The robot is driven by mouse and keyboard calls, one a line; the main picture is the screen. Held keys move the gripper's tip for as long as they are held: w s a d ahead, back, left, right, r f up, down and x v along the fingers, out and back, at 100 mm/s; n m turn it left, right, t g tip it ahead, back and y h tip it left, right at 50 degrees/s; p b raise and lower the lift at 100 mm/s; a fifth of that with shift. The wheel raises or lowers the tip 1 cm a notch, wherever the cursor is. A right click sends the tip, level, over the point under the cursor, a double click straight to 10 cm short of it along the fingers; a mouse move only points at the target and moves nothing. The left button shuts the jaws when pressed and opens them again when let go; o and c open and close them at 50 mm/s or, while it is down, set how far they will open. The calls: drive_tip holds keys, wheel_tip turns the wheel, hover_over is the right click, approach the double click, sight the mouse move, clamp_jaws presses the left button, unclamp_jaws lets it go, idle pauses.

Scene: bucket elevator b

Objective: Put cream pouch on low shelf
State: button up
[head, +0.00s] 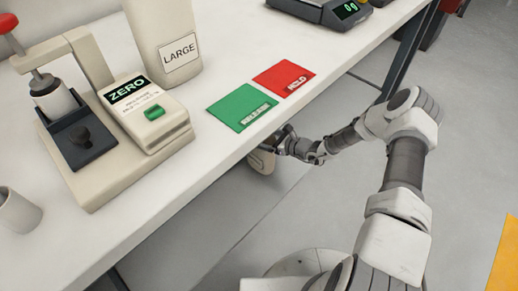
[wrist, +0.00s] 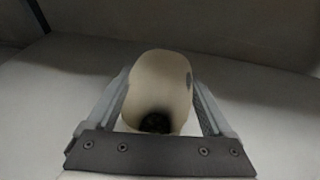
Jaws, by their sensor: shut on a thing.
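The cream pouch (wrist: 158,85) is between the two fingers of my gripper (wrist: 160,100) in the wrist view, and the fingers are shut on it. A dark round spot shows at its lower end. In the head view the pouch (head: 261,161) shows just below the front edge of the white table, partly hidden by the table. My gripper (head: 275,150) is there too, at the end of my arm, which reaches in low beside the table edge. A pale surface (wrist: 50,95) lies beyond the pouch in the wrist view; I cannot tell for sure that it is the low shelf.
On the white table (head: 215,75) are a green pad (head: 240,105), a red pad (head: 284,78), a device marked ZERO (head: 150,112), a bin marked LARGE (head: 163,40), a cup (head: 17,212) and a scale (head: 320,8). A dark table leg (head: 405,55) stands at right. Open floor (head: 470,130) lies right.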

sight(263, 162)
drive_tip(key=shift+s+a+f+b, duration=0.15)
drive_tip(key=shift+f+b, duration=0.2)
drive_tip(key=shift+f, duration=0.4)
drive_tip(key=shift+a+f+b, duration=0.1)
drive_tip(key=shift+f+b, duration=0.25)
drive_tip(key=shift+f, duration=0.4)
drive_tip(key=shift+s+a+f+b, duration=0.15)
drive_tip(key=shift+f+b, duration=0.2)
drive_tip(key=shift+f, duration=0.5)
drive_tip(key=shift+f, duration=0.15)
drive_tip(key=o, duration=1.6)
drive_tip(key=shift+c, duration=0.2)
